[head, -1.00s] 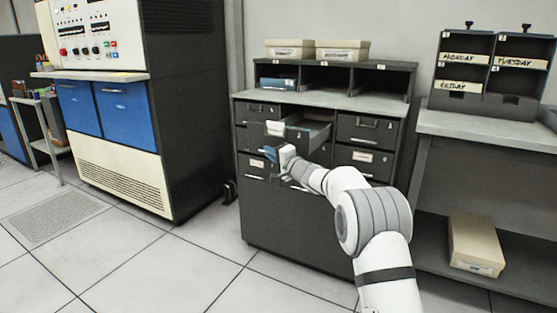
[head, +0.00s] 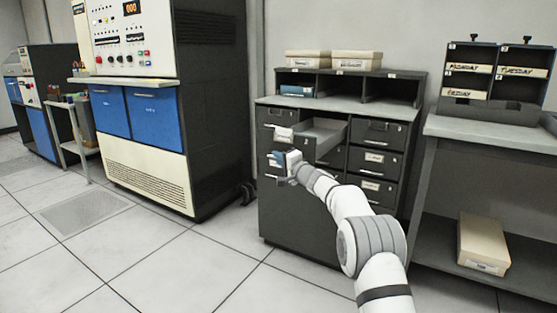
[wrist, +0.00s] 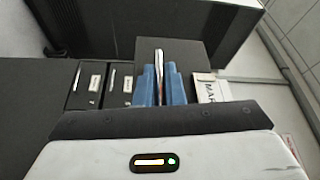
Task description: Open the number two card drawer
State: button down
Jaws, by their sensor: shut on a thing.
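The dark grey card cabinet (head: 300,205) has several drawers with pale labels. Its top middle drawer (head: 322,131) is pulled out, and its light interior shows. I cannot read a number on it. My gripper (head: 281,160) is at the front of this drawer. In the wrist view, the blue fingers (wrist: 160,85) are shut around a thin silver handle (wrist: 159,58) against a dark drawer front (wrist: 185,52). A pale label with partly readable letters (wrist: 212,88) lies just right of the fingers. My gripper hides part of the drawer front in the head view.
Pale boxes (head: 330,60) stand on the cabinet's upper shelf. A side table (head: 480,128) with a day-labelled rack (head: 492,72) is at right; a cream box (head: 483,243) lies on its lower shelf. A blue-and-cream machine (head: 150,170) is at left. Floor in front is open.

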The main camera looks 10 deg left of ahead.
jog(key=shift+a, duration=0.15)
jog(key=c, duration=1.5)
grip_release()
jog(key=shift+d, duration=0.2)
jog(key=shift+v, duration=3.8)
jog(key=shift+s, duration=0.1)
